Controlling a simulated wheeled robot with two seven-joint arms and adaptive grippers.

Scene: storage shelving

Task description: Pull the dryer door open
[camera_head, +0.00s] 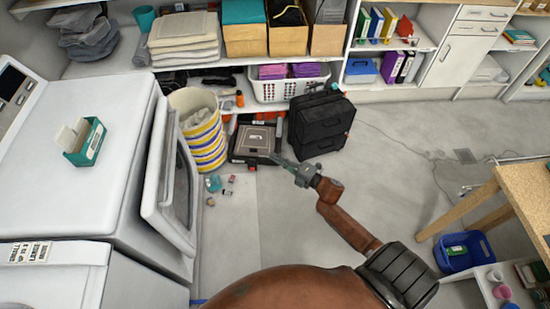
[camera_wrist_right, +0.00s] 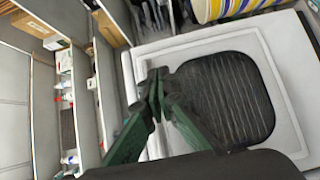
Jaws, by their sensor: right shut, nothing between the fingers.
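The dryer (camera_head: 75,125) is a white machine on the left of the head view. Its door (camera_head: 153,190), white with a dark window, stands out from the front at an angle, ajar. My right gripper (camera_head: 279,160) is to the right of the door in the head view, apart from it over the floor. Its fingers are shut and empty. In the right wrist view the green fingers (camera_wrist_right: 157,78) overlap the edge of the white door panel (camera_wrist_right: 283,60) with its dark ribbed window. I cannot tell the depth between them there. My left gripper is not in view.
A striped basket (camera_head: 203,140) stands on the floor beyond the door. A black case (camera_head: 320,125) and a grey box (camera_head: 255,138) stand by the shelves. Small items (camera_head: 221,184) lie on the floor near the door. A wooden table (camera_head: 528,195) is at the right.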

